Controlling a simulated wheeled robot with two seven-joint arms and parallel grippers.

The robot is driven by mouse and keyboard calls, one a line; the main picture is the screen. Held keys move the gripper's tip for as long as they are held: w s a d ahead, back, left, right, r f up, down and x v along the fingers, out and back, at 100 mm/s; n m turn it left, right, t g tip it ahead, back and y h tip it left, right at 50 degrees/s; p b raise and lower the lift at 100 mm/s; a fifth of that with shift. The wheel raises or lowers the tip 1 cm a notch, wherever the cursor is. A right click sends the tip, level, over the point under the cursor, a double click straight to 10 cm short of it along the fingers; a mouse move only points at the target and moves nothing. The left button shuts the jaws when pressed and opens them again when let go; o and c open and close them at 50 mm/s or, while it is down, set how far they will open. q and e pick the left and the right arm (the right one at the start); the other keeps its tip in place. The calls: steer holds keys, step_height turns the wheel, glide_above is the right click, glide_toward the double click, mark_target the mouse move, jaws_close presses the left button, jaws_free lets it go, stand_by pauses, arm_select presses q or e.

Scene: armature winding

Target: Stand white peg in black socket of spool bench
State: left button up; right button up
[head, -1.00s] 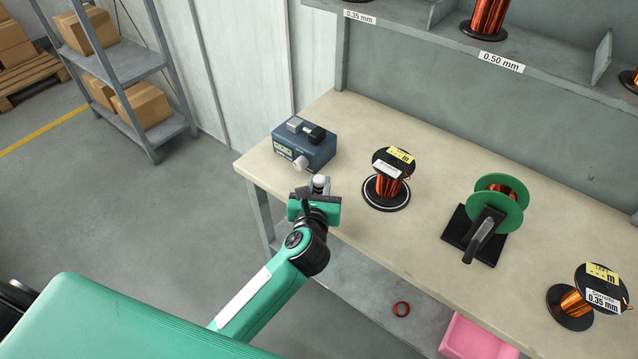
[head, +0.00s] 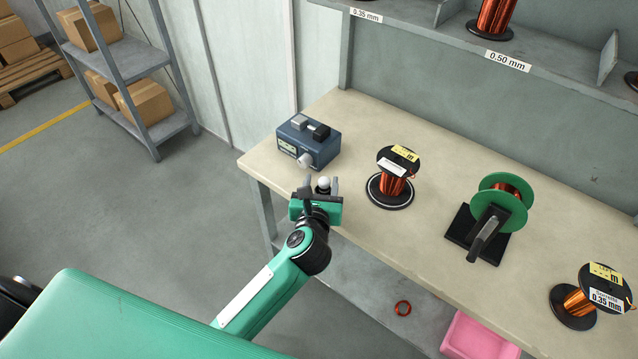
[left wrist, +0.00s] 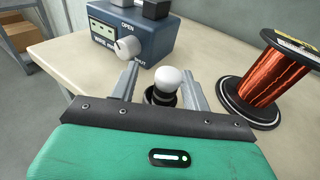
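The white peg (left wrist: 173,82) has a rounded top and stands about upright near the bench's front left corner. It also shows in the head view (head: 323,183). A dark ring, seemingly the black socket (left wrist: 156,97), shows around its lower part; how deep the peg sits in it is hidden. My left gripper (head: 321,186) is open, with one finger on each side of the peg. In the left wrist view a gap shows between the left finger and the peg. The right gripper is not in view.
The spool bench (head: 425,222) carries a blue box with a knob (head: 308,145) behind the peg. A copper spool on a round base (head: 391,183) stands close to its right. A green reel on a black stand (head: 493,214) and another spool (head: 585,300) are farther right.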

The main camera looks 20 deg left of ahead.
arm_select(q)
steer(key=shift+f, duration=0.35)
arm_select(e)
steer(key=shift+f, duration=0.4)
arm_select(q)
steer(key=shift+d, duration=0.1)
steer(key=shift+w+d, duration=0.2)
steer(key=shift+d, duration=0.05)
steer(key=b+v, duration=0.1)
steer(key=v, duration=1.3)
steer(key=shift+a+r, duration=0.35)
steer(key=shift+r, duration=0.05)
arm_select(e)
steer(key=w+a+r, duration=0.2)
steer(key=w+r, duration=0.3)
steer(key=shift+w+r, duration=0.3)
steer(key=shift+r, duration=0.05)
arm_select(q)
steer(key=shift+s, duration=0.1)
